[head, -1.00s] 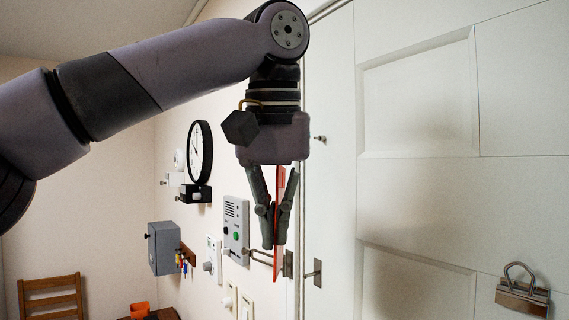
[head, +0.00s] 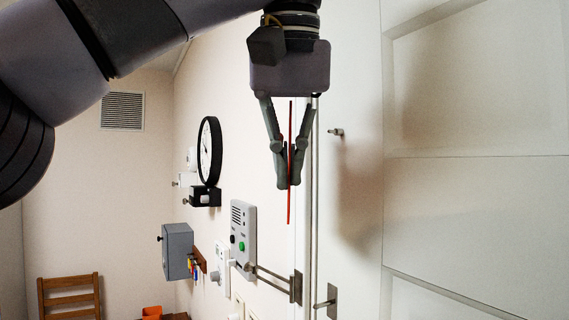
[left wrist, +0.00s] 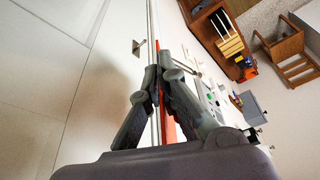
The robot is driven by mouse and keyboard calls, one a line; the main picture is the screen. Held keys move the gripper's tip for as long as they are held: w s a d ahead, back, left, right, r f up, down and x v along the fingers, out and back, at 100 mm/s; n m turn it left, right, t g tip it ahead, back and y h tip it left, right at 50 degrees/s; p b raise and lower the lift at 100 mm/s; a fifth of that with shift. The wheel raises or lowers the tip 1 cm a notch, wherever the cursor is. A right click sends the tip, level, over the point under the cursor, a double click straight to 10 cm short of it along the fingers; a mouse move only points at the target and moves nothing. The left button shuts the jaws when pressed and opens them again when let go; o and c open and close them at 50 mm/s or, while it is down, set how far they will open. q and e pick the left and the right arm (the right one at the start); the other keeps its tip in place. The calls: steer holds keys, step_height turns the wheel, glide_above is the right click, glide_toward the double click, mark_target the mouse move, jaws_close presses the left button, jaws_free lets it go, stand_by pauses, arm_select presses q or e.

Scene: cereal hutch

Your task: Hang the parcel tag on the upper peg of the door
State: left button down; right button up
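The parcel tag (head: 290,200) is a thin red strip seen nearly edge-on in the head view, hanging upright. My left gripper (head: 288,182) points down and is shut on it. Orange-red parts of the tag (left wrist: 168,125) show behind the fingers (left wrist: 158,85) in the left wrist view. The upper peg (head: 336,132) is a small metal stub on the white door (head: 440,210). It is right of the gripper, about level with the fingers' middle, and the tag is apart from it. The tag's hole cannot be made out. My right gripper is not in view.
A metal fitting (head: 326,303) sits lower on the door. A wooden chair (head: 70,298) stands at the far left.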

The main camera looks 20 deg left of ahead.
arm_select(q)
steer(key=w+d, duration=0.1)
steer(key=w, duration=0.1)
steer(key=w+d+f, duration=0.1)
steer(key=w, duration=0.1)
steer(key=w+d, duration=0.2)
steer(key=shift+w+f, duration=0.15)
steer(key=shift+w, duration=0.1)
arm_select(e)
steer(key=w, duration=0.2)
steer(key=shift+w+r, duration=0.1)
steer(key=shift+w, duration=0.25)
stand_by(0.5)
arm_select(q)
steer(key=c, duration=1.9)
jaws_free()
steer(key=shift+w+d+f, duration=0.1)
steer(key=shift+w+d, duration=0.1)
steer(key=shift+w, duration=0.15)
steer(key=shift+o, duration=0.9)
steer(key=shift+s+a, duration=0.1)
steer(key=shift+s, duration=0.05)
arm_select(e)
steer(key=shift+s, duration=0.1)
